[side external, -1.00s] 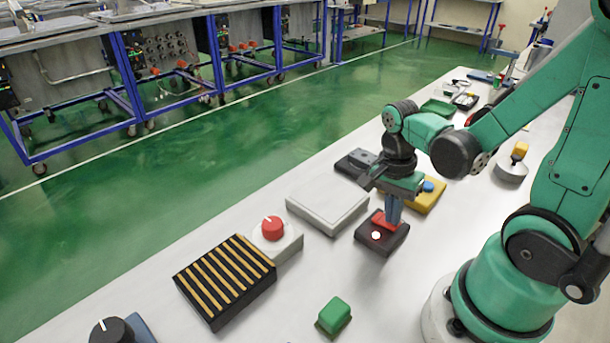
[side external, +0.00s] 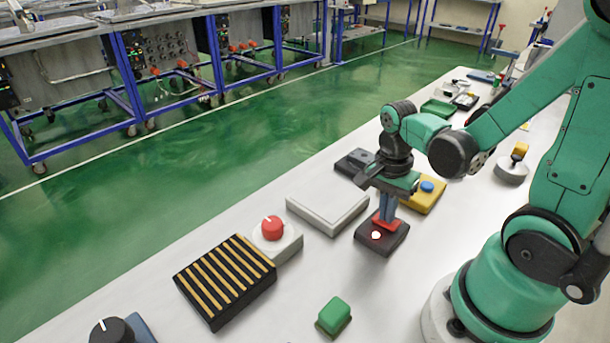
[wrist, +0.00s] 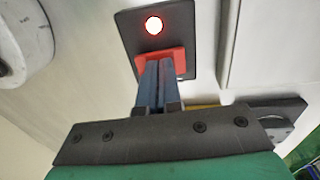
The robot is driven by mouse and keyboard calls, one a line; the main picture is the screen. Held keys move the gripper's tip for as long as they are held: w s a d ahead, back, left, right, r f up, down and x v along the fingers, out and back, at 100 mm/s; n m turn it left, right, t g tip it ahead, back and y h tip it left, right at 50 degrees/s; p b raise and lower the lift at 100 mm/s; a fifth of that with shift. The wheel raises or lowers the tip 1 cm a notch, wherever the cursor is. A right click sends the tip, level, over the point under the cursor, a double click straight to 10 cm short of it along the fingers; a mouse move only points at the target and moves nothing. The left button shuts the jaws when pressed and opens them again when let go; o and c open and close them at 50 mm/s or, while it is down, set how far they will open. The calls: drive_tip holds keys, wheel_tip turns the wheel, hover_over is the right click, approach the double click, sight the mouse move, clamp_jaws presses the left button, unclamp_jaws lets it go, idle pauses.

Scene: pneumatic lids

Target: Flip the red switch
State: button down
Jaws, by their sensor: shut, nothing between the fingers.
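The red switch (side external: 384,224) is a small red rocker on a dark square base (side external: 370,240). A round light on the base glows, white with a red rim. In the wrist view the red switch (wrist: 178,58) lies right at the fingertips, with the lit lamp (wrist: 153,25) beyond it. My gripper (side external: 387,218) points down with its blue fingers closed together and empty. The fingertips are at the switch and seem to touch it. They hide part of it.
A yellow box with a blue button (side external: 428,187) stands close behind my gripper. A white flat box (side external: 328,207) and a red knob (side external: 272,228) are to the left. A black-and-yellow striped block (side external: 225,280) and a green block (side external: 334,316) lie nearer. The table front of the switch is clear.

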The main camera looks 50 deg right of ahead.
sight(373, 218)
drive_tip(key=shift+w, duration=0.25)
drive_tip(key=shift+r, duration=0.15)
wheel_tip(373, 218, up, 14)
drive_tip(key=w, duration=0.2)
idle(0.6)
drive_tip(key=shift+s+g, duration=0.3)
drive_tip(key=shift+s, duration=0.45)
drive_tip(key=shift+f, duration=0.2)
